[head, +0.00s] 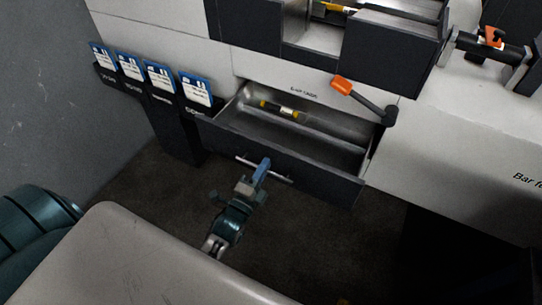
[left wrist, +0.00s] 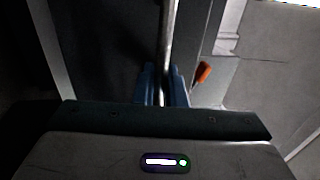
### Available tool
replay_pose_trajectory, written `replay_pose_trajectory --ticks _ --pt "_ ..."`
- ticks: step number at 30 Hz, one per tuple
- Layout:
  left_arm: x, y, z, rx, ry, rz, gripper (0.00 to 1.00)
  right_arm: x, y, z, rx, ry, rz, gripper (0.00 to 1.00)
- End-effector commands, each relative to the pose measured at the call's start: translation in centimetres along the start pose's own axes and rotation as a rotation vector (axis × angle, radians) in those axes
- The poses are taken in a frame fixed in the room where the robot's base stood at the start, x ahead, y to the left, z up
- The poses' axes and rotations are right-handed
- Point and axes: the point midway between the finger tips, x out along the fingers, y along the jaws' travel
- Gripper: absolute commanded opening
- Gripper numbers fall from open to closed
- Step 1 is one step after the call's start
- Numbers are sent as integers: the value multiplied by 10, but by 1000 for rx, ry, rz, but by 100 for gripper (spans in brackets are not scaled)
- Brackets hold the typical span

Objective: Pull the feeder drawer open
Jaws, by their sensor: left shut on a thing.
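The feeder drawer (head: 330,183) stands pulled out from the pale machine front in the head view. Its dark front panel faces me, and its grey metal inside shows. A short bar piece with yellow and dark bands (head: 279,109) lies inside toward the back left. My left gripper (head: 263,169) is shut on the drawer's silver bar handle (head: 281,178), near the handle's middle. In the left wrist view the handle (left wrist: 170,45) runs between the blue fingers (left wrist: 161,85). My right gripper is not in view.
An orange-tipped lever (head: 344,86) sits on the machine just above the drawer's right side. Several blue and white cards (head: 162,77) stand in a dark rack to the left. An opening above holds another yellow-banded bar (head: 337,8). Dark floor lies below the drawer.

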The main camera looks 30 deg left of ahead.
Motion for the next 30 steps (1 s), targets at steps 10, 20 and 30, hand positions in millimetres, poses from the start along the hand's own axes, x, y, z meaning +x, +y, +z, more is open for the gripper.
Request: replay_pose_trajectory --ticks 10,20,30 --pt "-12 -2 0 0 0 2 0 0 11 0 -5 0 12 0" --pt "-12 -2 0 0 0 2 29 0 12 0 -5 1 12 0" --pt "-16 -1 0 0 0 2 29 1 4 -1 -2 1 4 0"
